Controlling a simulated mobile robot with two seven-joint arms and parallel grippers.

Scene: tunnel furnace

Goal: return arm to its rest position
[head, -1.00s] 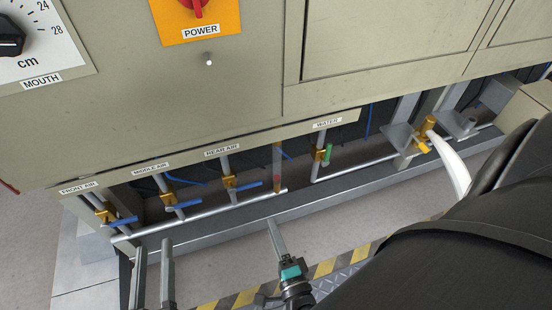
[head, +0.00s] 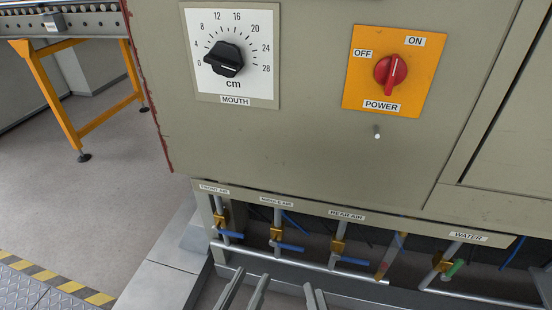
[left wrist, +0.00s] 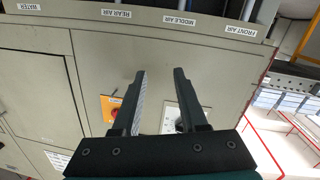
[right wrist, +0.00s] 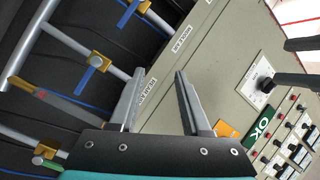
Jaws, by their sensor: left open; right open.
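My left gripper (head: 252,273) shows at the bottom of the head view, its two fingers apart with nothing between them. In the left wrist view its open jaws (left wrist: 160,72) are empty, with the beige furnace panel behind. My right gripper (head: 314,288) is just right of it at the bottom edge, its fingertips only partly in view. In the right wrist view its jaws (right wrist: 160,72) are open and empty, with the panel edge and air pipes behind. Dark fingers, apparently my left gripper's, enter that view at the upper right. Most of both arms is out of the head view.
The furnace panel (head: 300,150) carries the mouth dial (head: 225,60) and the red power switch (head: 390,72), its handle near vertical. Below are pipes with blue-handled air valves (head: 290,247) and a green-handled water valve (head: 453,268). An orange-legged conveyor (head: 55,95) stands left, beside open floor.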

